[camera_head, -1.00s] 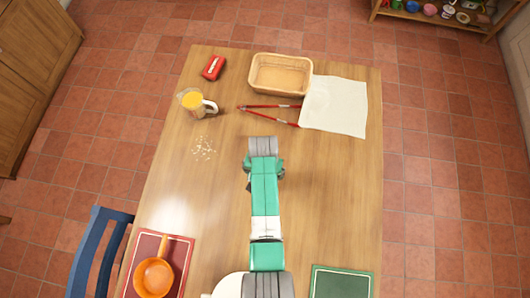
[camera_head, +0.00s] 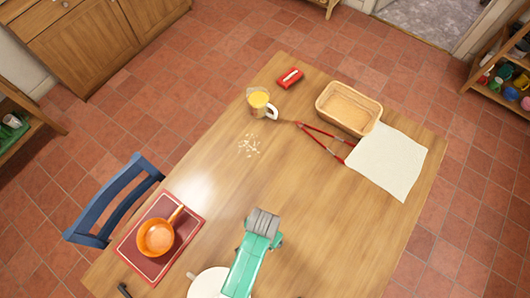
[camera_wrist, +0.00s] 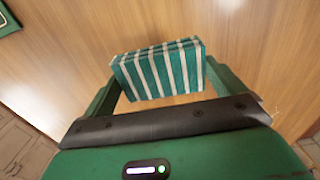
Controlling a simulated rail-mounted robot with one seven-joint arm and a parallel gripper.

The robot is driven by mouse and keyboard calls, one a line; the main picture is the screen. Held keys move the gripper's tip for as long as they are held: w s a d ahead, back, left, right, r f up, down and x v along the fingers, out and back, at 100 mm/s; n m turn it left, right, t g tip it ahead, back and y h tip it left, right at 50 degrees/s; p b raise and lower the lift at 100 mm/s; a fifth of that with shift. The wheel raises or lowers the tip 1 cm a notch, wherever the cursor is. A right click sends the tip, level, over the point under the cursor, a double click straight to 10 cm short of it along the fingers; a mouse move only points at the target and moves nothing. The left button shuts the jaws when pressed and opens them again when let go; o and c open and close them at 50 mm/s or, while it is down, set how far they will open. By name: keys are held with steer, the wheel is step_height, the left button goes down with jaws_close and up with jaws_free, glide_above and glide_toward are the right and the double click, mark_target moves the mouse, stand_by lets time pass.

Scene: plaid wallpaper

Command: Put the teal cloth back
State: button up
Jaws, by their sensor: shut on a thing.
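The teal cloth (camera_wrist: 160,70) is a folded block with white stripes in the wrist view. My gripper (camera_wrist: 163,76) is shut on it, with one green finger at each side. The wooden table top shows beyond the cloth. In the head view my green arm reaches in from the bottom edge over the near part of the table.
On the table (camera_head: 310,215) are an orange pan (camera_head: 156,237) on a red mat (camera_head: 133,254), a juice jug (camera_head: 259,101), crumbs (camera_head: 249,145), a red item (camera_head: 290,77), red-handled tongs (camera_head: 326,134), a basket (camera_head: 347,108) and a white cloth (camera_head: 388,162). A blue chair (camera_head: 112,205) stands left. The table's middle is clear.

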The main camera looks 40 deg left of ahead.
steer(key=shift+f+b, duration=0.45)
steer(key=shift+f, duration=2.3)
steer(key=shift+f, duration=0.2)
steer(key=o, duration=0.6)
step_height(320, 180, up, 12)
steer(key=shift+r+p, duration=0.2)
steer(key=shift+p, duration=0.95)
